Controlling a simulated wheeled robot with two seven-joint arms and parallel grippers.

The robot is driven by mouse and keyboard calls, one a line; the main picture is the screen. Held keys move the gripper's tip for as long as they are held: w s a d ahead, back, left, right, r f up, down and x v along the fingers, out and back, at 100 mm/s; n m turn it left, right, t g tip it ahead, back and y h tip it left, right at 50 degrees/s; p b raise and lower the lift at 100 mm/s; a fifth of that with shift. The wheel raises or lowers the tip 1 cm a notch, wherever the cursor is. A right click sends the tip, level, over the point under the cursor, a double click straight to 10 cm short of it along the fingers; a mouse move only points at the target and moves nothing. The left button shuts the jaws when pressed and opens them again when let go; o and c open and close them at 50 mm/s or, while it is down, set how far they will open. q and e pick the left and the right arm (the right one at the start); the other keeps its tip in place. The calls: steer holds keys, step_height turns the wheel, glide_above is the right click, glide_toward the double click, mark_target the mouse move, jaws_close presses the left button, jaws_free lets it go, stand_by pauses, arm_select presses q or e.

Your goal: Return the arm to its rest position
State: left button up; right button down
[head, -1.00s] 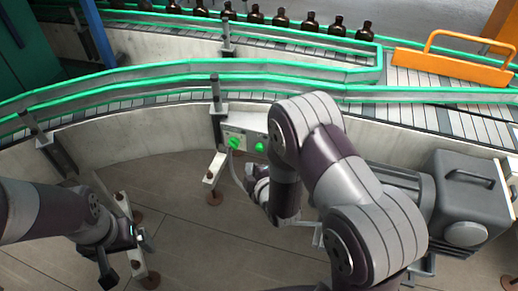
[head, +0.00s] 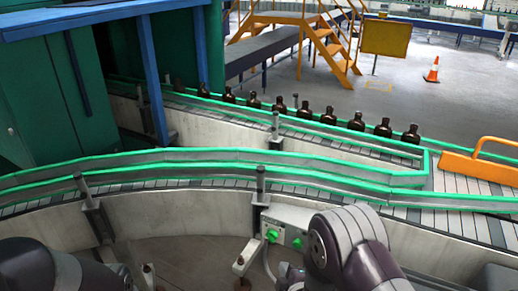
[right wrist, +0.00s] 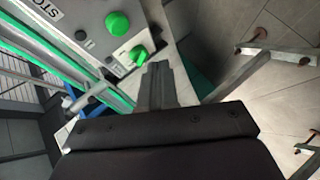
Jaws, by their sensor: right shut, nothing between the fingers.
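My right arm (head: 345,245) comes up from the bottom right of the head view. Its gripper (head: 288,272) shows only in small part at the bottom edge, beside the control box. In the right wrist view, the right gripper's fingers (right wrist: 157,75) are together and empty. They point towards the grey control box (head: 287,222) with two green buttons, also in the wrist view (right wrist: 95,40). The fingertips look close to the lower green button (right wrist: 138,55); I cannot tell whether they touch. My left arm (head: 60,270) is at the bottom left, its gripper out of frame.
A curved conveyor (head: 180,178) with green rails crosses in front. Amber bottles (head: 305,110) stand in a row on the belt behind it. An orange guard (head: 480,165) spans the belt at right. A green machine (head: 50,100) stands at left.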

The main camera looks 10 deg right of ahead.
steer(key=s+d+f+m+g, duration=0.1)
steer(key=s+f+m+g, duration=0.4)
steer(key=s+m+g, duration=0.4)
steer(key=s+d+r+m+g, duration=0.1)
steer(key=s+d+r+m, duration=0.1)
steer(key=r, duration=0.4)
steer(key=s+d+r+m+g+h, duration=0.1)
steer(key=s+r+m, duration=0.3)
steer(key=s+r, duration=0.2)
steer(key=shift+d+r+g, duration=0.4)
steer(key=shift+r, duration=0.25)
steer(key=shift+s, duration=0.1)
